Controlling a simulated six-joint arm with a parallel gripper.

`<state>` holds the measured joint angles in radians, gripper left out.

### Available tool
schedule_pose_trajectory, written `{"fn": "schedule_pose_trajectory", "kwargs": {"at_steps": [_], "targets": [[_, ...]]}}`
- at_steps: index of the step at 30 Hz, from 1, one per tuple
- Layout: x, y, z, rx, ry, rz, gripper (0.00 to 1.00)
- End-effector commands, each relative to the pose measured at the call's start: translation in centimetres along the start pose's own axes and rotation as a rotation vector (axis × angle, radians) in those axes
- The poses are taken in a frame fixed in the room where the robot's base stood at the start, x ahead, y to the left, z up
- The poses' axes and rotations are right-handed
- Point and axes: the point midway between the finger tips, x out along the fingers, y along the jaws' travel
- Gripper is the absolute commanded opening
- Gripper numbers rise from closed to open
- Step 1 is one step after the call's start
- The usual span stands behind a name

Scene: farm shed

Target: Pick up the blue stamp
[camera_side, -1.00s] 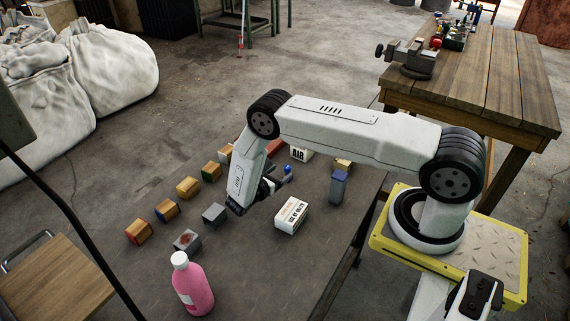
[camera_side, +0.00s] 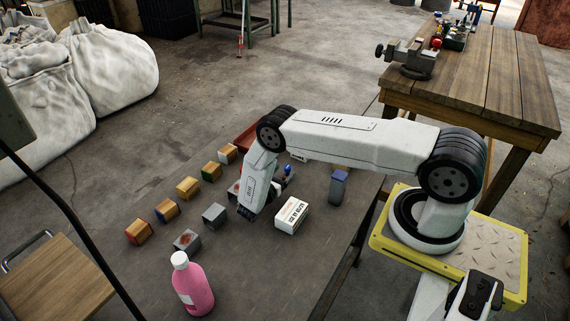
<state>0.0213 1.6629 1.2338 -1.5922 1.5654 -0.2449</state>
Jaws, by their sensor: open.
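A small upright piece with a blue knob (camera_side: 287,170), which looks like the blue stamp, stands on the dark table (camera_side: 330,240) right of my gripper. Its lower part is partly hidden by my arm. My gripper (camera_side: 246,213) points down low over the middle of the table, left of the white printed box (camera_side: 291,215). The gap between its fingers is hard to see from this side, and nothing shows held in it. A wooden block with a blue end (camera_side: 166,210) stands in the row at the left.
Several wooden blocks (camera_side: 188,187) form a row on the left. Grey blocks (camera_side: 214,215) stand between that row and my gripper. A pink bottle (camera_side: 192,285) stands at the front, a blue-grey block (camera_side: 339,187) at the right. A red tray (camera_side: 247,138) lies at the back.

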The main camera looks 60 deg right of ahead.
Motion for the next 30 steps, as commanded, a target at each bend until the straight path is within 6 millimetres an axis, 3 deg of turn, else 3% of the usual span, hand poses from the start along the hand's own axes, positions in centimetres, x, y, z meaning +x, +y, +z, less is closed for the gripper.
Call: {"fn": "schedule_pose_trajectory", "kwargs": {"at_steps": [8, 18, 30], "targets": [[1.1, 0.0, 0.0, 0.0, 0.0, -0.003, 0.77], [4.8, 0.1, 0.0, -0.001, 0.001, -0.002, 0.77], [5.2, 0.1, 0.0, 0.0, 0.0, 0.0, 0.77]]}}
